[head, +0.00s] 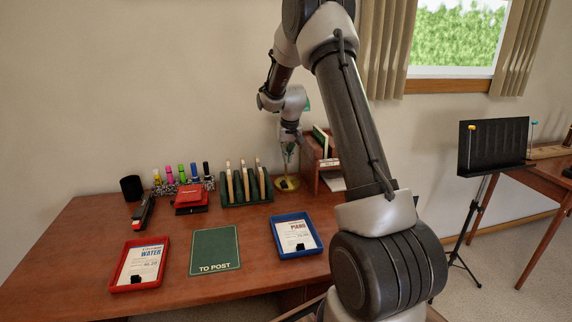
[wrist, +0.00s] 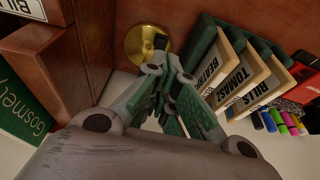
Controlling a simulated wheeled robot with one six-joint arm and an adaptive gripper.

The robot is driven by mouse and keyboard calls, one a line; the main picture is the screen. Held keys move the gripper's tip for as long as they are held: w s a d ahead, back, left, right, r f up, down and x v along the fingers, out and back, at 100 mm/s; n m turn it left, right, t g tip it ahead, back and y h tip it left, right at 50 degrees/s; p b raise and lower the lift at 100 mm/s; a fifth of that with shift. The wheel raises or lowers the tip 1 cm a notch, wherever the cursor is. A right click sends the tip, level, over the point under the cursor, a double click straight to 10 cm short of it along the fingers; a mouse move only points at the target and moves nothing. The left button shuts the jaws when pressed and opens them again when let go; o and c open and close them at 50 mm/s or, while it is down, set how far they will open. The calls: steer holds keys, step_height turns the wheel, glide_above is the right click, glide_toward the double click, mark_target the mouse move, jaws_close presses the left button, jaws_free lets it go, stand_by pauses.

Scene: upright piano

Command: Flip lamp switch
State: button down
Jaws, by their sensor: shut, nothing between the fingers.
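The lamp has a round brass base (head: 287,184) at the back of the desk, and that base also shows in the wrist view (wrist: 138,42) just beyond my fingertips. A small patch of green beside my wrist in the head view may be its shade. My gripper (wrist: 161,66) is shut and empty, pointing down towards the brass base. In the head view my gripper (head: 288,152) hangs above the base, in front of the lamp's stem. I cannot tell whether the fingertips touch the lamp. The switch is not clearly visible; the fingers may hide it.
A green rack (head: 234,201) of labelled wooden-edged files stands close left of the lamp. A wooden shelf unit (head: 309,166) with books stands close right. A red tray (head: 118,284), a green mat (head: 214,247) and a blue tray (head: 318,247) lie in front.

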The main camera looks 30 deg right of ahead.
mark_target(284, 183)
steer(key=shift+s+r, duration=0.15)
steer(key=shift+r, duration=0.2)
steer(key=shift+w+r+t, duration=0.3)
steer(key=shift+w+t, duration=0.2)
steer(key=shift+w, duration=0.1)
steer(key=x, duration=1.4)
steer(key=shift+d, duration=0.2)
